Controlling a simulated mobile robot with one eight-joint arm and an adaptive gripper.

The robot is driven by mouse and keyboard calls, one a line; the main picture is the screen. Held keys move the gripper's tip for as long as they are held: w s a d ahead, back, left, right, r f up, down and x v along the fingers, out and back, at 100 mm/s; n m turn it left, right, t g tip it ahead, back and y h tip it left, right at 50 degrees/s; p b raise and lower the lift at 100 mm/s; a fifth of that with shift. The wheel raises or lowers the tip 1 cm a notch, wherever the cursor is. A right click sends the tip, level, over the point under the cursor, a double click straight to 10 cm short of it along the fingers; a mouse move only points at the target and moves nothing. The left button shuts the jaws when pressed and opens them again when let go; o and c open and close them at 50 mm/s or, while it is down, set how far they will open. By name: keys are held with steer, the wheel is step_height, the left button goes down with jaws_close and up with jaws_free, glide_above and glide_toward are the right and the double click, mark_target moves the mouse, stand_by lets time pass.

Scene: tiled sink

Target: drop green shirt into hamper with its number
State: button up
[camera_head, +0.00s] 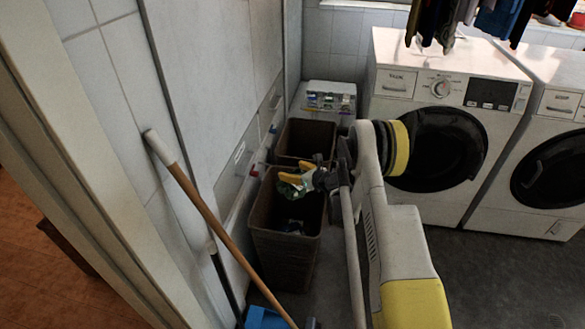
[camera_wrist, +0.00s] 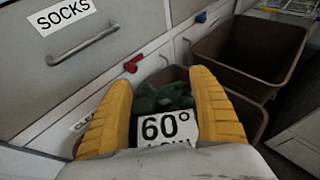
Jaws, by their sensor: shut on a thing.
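My gripper (camera_head: 292,176) is over the open top of the nearer brown hamper (camera_head: 284,254). Its yellow fingers, also in the wrist view (camera_wrist: 162,105), are shut on the green shirt (camera_wrist: 160,96). A little of the shirt (camera_head: 291,189) shows below the fingers in the head view. A white label (camera_wrist: 168,128) reading "60°" shows between the fingers in front of the green cloth; its lower line is cut off by my gripper. A second brown hamper (camera_head: 305,141) stands just behind the nearer one. No number shows on either hamper.
A drawer wall (camera_head: 240,165) runs along the left; one drawer reads "SOCKS" (camera_wrist: 62,14). A broom (camera_head: 205,205) leans at left. Two washing machines (camera_head: 440,120) stand at right, with clothes (camera_head: 480,18) hanging above. Something dark (camera_head: 293,226) lies inside the nearer hamper.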

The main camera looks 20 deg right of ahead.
steer(key=shift+f+b, duration=0.5)
steer(key=shift+f, duration=1.05)
steer(key=o, duration=1.4)
steer(key=v, duration=0.7)
steer(key=shift+s+r, duration=0.2)
